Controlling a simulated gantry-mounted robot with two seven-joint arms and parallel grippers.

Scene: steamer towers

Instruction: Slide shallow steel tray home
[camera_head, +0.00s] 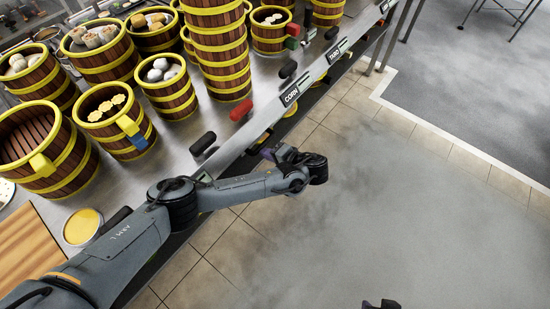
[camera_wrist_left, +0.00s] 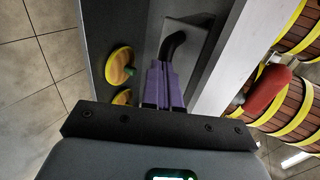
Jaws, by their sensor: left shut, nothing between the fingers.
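My left gripper (camera_head: 266,153) is at the front edge of the steel counter, below its top. In the left wrist view its purple fingers (camera_wrist_left: 165,84) are shut and empty. Their tips are close to a black curved handle (camera_wrist_left: 174,44) on a light grey metal piece (camera_wrist_left: 197,30), which may be part of the shallow steel tray. I cannot tell whether the fingers touch the handle. In the head view the arm hides that spot, and I cannot make out the tray. A small dark purple tip (camera_head: 381,304) at the bottom edge looks like my right gripper; its jaw state is unclear.
The counter (camera_head: 215,125) carries several wooden steamers with yellow bands, including a tall stack (camera_head: 222,72). A red handle (camera_head: 240,109) and black handles stick out at its front edge, by the CORN label (camera_head: 291,96). Open tiled floor (camera_head: 350,125) lies to the right.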

